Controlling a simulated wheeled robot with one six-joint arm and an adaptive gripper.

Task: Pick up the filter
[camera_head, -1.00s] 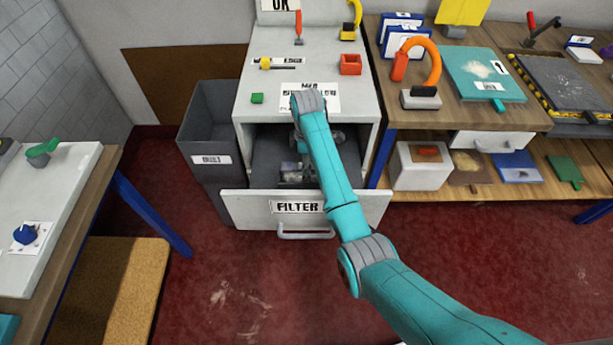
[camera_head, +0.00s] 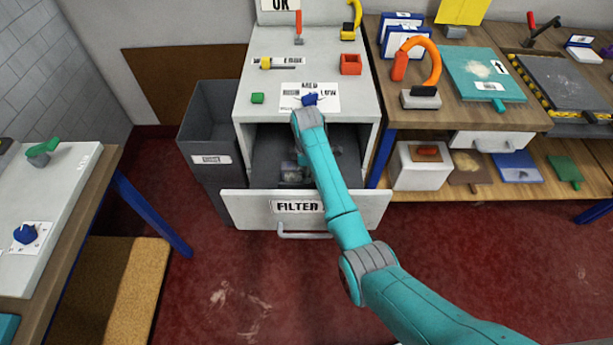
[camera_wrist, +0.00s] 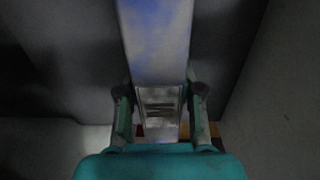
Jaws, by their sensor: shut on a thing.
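The open drawer (camera_head: 255,207) labelled FILTER sticks out from the grey cabinet (camera_head: 245,95). My arm reaches down into it, and its links hide most of my gripper in the head view. In the wrist view my gripper (camera_wrist: 160,92) has a finger on each side of a pale blue-grey slab (camera_wrist: 156,40), which I take to be the filter. The fingers are shut on it, and a ridged or lined patch shows between them. In the head view a small greyish piece (camera_head: 291,172) shows inside the drawer; I cannot tell whether it is the filter or my gripper.
Dark drawer walls stand close on both sides in the wrist view. A grey bin (camera_head: 211,120) stands left, a wooden bench (camera_head: 440,115) right. Red floor in front is clear.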

